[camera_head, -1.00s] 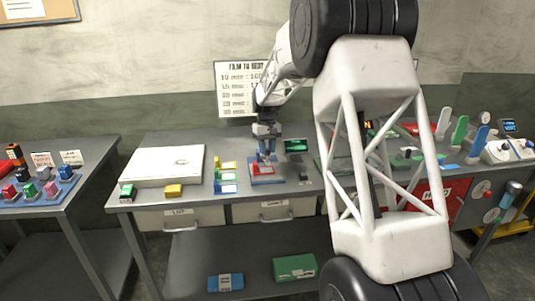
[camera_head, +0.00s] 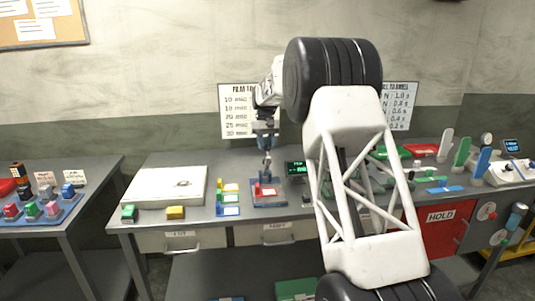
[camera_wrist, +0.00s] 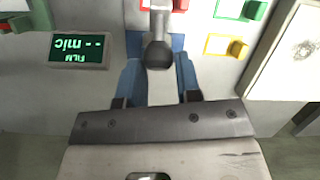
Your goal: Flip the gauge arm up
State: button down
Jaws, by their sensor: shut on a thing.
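The film gauge, a blue-grey base with a red block (camera_head: 268,192), sits on the bench in the head view. Its grey arm ends in a dark round knob (camera_wrist: 159,55) in the wrist view. My gripper (camera_head: 266,167) is over the gauge. In the wrist view my blue fingers (camera_wrist: 158,72) are on both sides of the knob and shut on it. The gauge arm's tilt is hard to tell in the head view. The gauge's green display (camera_wrist: 80,49) reads "FILM -- mic".
Coloured film tiles (camera_head: 230,198) lie left of the gauge, with a white flat case (camera_head: 165,187) beyond. A small dark display box (camera_head: 296,168) stands close on the right. My own arm hides part of the bench right of it.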

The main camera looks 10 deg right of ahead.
jog(key=w+f+g, duration=0.1)
jog(key=w+g, duration=0.2)
jog(key=w, duration=0.4)
jog(key=shift+w+d+f, duration=0.15)
jog(key=shift+w+d, duration=0.2)
jog(key=shift+d, duration=0.1)
jog(key=shift+w, duration=0.1)
dwell(0.5)
jog(key=c, duration=0.9)
grip_release()
jog(key=shift+o, duration=0.2)
jog(key=shift+a+r, duration=0.2)
jog(key=shift+r, duration=0.4)
jog(key=s+r, duration=0.2)
jog(key=s, duration=0.6)
jog(key=s+r, duration=0.2)
jog(key=s, duration=0.6)
jog(key=shift+d+r, duration=0.3)
jog(key=shift+s, duration=0.1)
